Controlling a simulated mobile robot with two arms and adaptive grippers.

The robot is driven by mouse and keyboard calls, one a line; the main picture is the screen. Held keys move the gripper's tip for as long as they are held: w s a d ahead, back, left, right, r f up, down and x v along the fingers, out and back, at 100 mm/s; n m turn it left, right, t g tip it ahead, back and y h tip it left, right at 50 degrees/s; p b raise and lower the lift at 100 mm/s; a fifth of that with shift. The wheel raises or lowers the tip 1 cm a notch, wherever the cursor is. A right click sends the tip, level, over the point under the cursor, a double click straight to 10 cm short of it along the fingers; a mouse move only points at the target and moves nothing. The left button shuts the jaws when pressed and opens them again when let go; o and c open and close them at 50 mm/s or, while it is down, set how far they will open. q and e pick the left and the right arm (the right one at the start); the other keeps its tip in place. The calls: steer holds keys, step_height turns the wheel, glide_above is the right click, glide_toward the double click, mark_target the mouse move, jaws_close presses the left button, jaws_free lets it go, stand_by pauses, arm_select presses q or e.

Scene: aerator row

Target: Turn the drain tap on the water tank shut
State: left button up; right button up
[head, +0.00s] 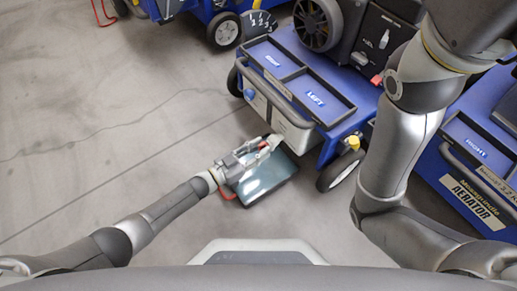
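A pale tank (292,132), which looks like the water tank, sits low under the front rail of the blue aerator in the middle. My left gripper (268,144) reaches its lower front corner, with the fingertips at or very near it. The drain tap cannot be made out; the fingers cover that corner. Whether the fingers are open or closed on something is too small to tell. My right arm rises along the right side and its gripper is out of view.
Another blue aerator (478,170) stands at right. The floor (90,130) at left is clear.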

stand_by(0.3)
arm_select(q)
steer(key=v, duration=1.2)
steer(key=shift+r, duration=0.15)
